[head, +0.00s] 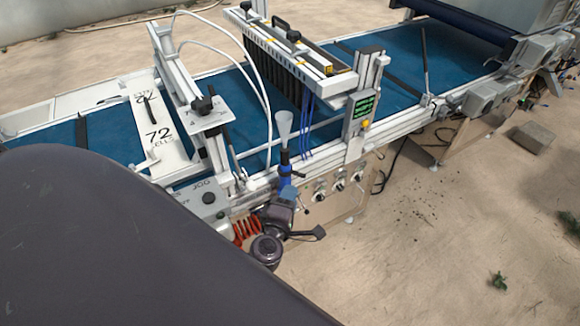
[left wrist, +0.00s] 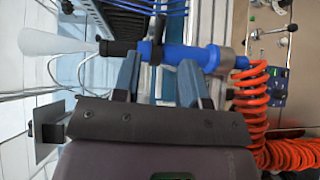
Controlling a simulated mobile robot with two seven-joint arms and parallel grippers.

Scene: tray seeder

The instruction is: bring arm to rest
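My left gripper (head: 287,188) is at the front side of the tray seeder, low beside an upright blue and black air tool (head: 284,168) with a pale cone nozzle (head: 283,123). In the left wrist view, the two fingers of my left gripper (left wrist: 158,82) stand apart, with a wide gap between them. The blue tool (left wrist: 183,55) lies across the picture at the fingertips, spanning both of them. I cannot tell whether the fingertips touch it. My right gripper is not in view.
A coiled orange-red hose (head: 246,228) hangs close to my left wrist. The seeder's frame, blue belt (head: 390,60), control box (head: 360,112) and knobs (head: 338,185) lie close by. Open sandy ground (head: 430,260) is at the front right, with a block (head: 533,137) farther off.

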